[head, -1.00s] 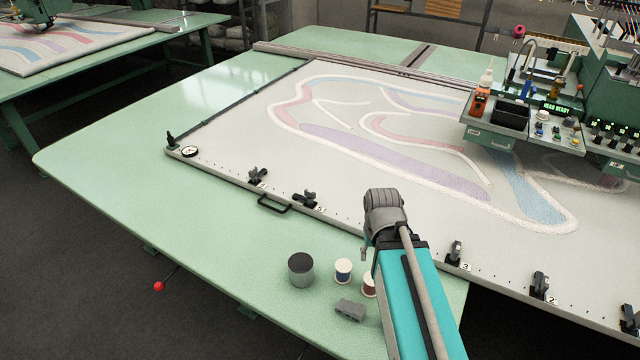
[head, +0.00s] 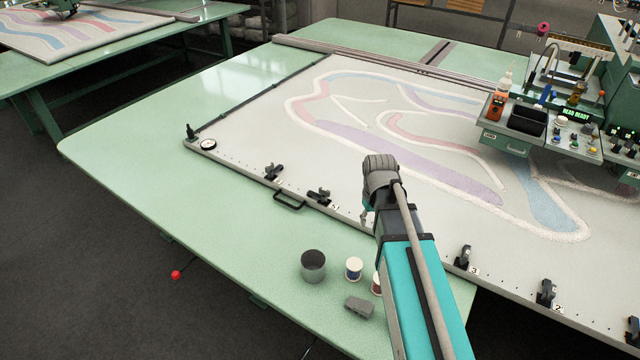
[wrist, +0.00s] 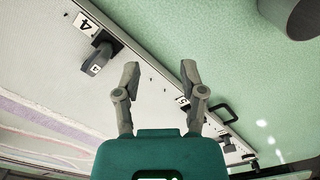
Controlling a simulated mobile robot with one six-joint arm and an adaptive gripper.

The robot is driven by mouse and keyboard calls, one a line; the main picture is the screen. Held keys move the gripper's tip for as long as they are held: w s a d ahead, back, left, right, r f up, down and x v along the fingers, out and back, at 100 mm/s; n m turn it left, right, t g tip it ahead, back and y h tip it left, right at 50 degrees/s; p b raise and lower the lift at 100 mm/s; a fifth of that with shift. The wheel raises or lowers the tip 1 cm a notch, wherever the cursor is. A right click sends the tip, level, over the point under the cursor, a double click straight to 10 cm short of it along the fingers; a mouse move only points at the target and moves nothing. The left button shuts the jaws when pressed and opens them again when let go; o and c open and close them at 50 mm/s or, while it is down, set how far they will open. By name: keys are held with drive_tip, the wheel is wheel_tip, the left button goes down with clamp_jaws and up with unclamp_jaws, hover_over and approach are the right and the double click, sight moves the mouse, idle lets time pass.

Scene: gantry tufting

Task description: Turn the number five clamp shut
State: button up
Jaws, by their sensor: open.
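The number five clamp (head: 319,195) is a small black clamp on the near edge of the tufting frame (head: 232,160), beside its white "5" label. Its lever looks tilted low, but its exact angle is too small to tell. My gripper (head: 367,216) is to the right of this clamp in the head view, apart from it. In the wrist view my gripper (wrist: 160,75) is open and empty, its two grey fingers spread. The "5" label (wrist: 183,101) shows beside the right finger; that finger seems to hide the number five clamp there.
The number four clamp (wrist: 97,60) lies left of the fingers in the wrist view. A black handle (head: 289,202) and another clamp (head: 273,172) are left of number five. A grey pot (head: 313,266), a thread spool (head: 354,268) and a grey block (head: 359,306) stand on the green table.

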sight(325, 189)
drive_tip(key=w+a+r+n+p, duration=0.3)
drive_tip(key=w+a, duration=0.3)
drive_tip(key=w, duration=0.3)
drive_tip(key=w+a+r+n+p, duration=0.4)
drive_tip(key=w+a, duration=0.3)
drive_tip(key=w, duration=0.2)
drive_tip(key=shift+w+r+n, duration=0.2)
drive_tip(key=shift+r+n, duration=0.2)
drive_tip(key=shift+r, duration=0.25)
drive_tip(key=shift+f, duration=0.15)
wheel_tip(325, 189, down, 14)
drive_tip(key=b, duration=1.3)
drive_tip(key=shift+d+r+b, duration=0.1)
drive_tip(key=shift+r+b, duration=0.1)
drive_tip(key=shift+b, duration=0.15)
